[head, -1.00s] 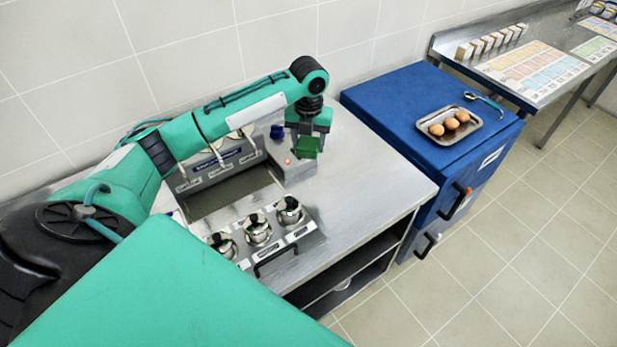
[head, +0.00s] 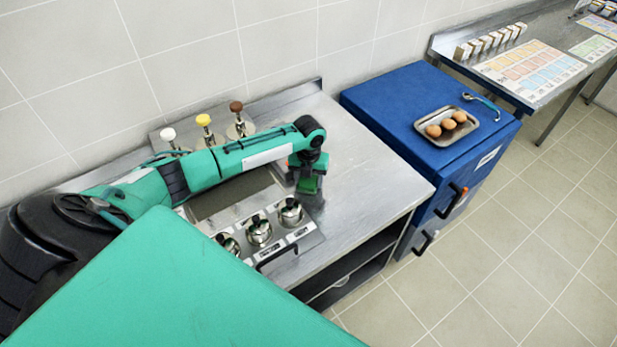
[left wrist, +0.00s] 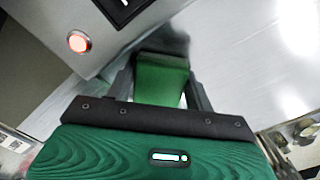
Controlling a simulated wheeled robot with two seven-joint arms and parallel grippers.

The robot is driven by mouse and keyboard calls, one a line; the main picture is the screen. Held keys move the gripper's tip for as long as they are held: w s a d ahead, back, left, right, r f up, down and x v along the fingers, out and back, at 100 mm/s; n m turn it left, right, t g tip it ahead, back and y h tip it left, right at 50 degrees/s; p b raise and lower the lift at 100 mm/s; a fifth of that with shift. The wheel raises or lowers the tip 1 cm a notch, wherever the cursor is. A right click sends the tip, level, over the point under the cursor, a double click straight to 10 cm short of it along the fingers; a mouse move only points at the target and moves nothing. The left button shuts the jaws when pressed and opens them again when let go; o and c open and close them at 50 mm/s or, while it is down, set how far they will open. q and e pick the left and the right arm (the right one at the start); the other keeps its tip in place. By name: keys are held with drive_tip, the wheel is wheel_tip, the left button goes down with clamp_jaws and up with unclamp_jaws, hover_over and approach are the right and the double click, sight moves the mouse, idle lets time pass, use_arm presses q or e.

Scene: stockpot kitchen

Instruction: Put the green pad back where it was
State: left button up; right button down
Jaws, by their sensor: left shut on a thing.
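The green pad (head: 309,185) is in my left gripper (head: 308,176), over the steel counter just right of the sunken tray station. In the left wrist view the pad (left wrist: 160,84) sits between the two fingers of the left gripper (left wrist: 160,95), which are shut on it. A dark patch lies on the steel just beyond the pad. The gripper points down; I cannot tell whether the pad touches the counter. My right gripper is not in view.
A lit red button (left wrist: 78,42) is close by on a steel housing. Several lidded pots (head: 259,230) stand in front. Knobbed stands (head: 204,122) are behind the arm. The steel counter (head: 370,160) to the right is clear. A blue cabinet (head: 395,105) bears an egg tray (head: 463,138).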

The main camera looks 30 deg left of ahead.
use_arm(q)
drive_tip(key=o, duration=0.9)
drive_tip(key=shift+f, duration=0.1)
drive_tip(key=shift+o, duration=0.2)
wheel_tip(320, 180, up, 12)
drive_tip(key=p, duration=1)
drive_tip(key=shift+s, duration=0.1)
